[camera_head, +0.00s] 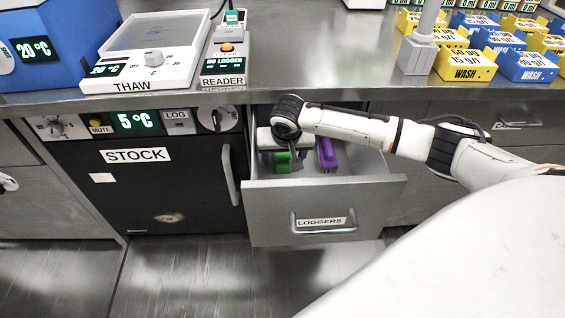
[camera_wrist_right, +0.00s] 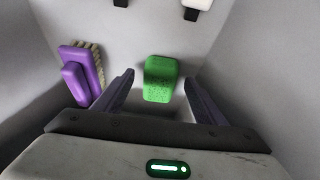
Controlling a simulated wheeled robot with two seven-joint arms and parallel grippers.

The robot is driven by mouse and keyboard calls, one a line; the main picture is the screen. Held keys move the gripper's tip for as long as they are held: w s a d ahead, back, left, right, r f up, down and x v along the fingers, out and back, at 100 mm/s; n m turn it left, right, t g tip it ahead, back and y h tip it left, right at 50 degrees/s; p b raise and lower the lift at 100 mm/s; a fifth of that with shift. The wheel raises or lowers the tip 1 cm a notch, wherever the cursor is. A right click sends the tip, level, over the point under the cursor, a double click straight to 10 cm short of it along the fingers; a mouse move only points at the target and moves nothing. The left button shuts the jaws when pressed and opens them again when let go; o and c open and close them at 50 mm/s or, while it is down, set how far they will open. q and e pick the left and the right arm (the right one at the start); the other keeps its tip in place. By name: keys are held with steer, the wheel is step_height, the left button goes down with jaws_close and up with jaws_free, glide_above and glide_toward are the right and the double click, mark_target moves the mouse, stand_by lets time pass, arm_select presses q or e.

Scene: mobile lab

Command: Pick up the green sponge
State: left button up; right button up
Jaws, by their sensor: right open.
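A green sponge (camera_wrist_right: 160,79) lies on the floor of an open drawer. In the right wrist view it sits ahead of and between the open fingers of my right gripper (camera_wrist_right: 160,92), with a gap on each side. In the head view the sponge (camera_head: 281,161) is partly hidden by my right gripper (camera_head: 290,165), which reaches down into the drawer. My left gripper is not in view.
The drawer labelled LOGGERS (camera_head: 270,215) is pulled out below the counter. A purple brush (camera_wrist_right: 82,75) lies beside the sponge; it also shows in the head view (camera_head: 327,154). The drawer walls stand close around. A black STOCK fridge (camera_head: 150,190) is to the left.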

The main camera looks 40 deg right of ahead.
steer(key=shift+x, duration=1.15)
steer(key=c, duration=1.1)
steer(key=shift+r, duration=0.1)
